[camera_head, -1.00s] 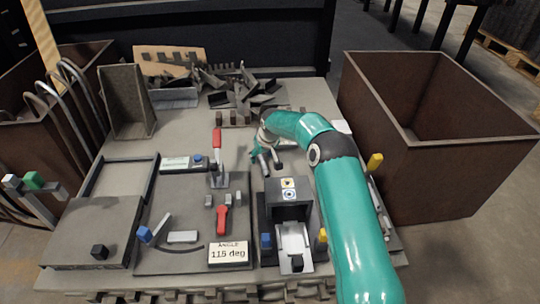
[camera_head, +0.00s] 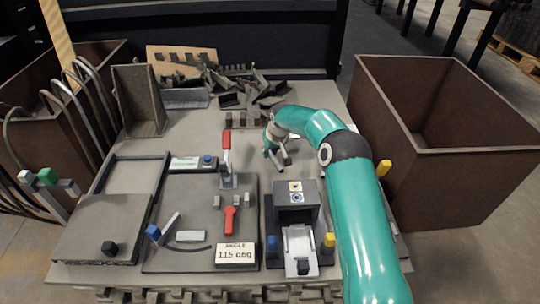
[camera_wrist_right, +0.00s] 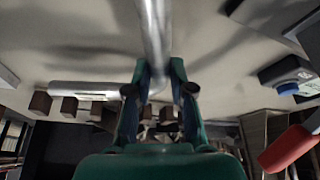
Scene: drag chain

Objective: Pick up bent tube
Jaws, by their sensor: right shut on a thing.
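In the head view my right gripper (camera_head: 275,150) is over the middle of the workbench, behind the grey block with stickers. In the right wrist view, its two green fingers (camera_wrist_right: 158,78) are shut on a shiny grey bent tube (camera_wrist_right: 152,28). One straight length runs from between the fingers to the top edge. A grey length lies crosswise to the left of the fingers; I cannot tell whether it is the same tube. In the head view the held tube (camera_head: 284,157) is small and partly hidden by the gripper. My left gripper is not in view.
Several bent tubes (camera_head: 88,95) stand in the left brown bin. An open brown bin (camera_head: 450,150) is on the right. A red-handled clamp (camera_head: 227,150), the angle plate (camera_head: 236,255) and the sticker block (camera_head: 296,200) stand in front. Black parts (camera_head: 250,92) are piled behind.

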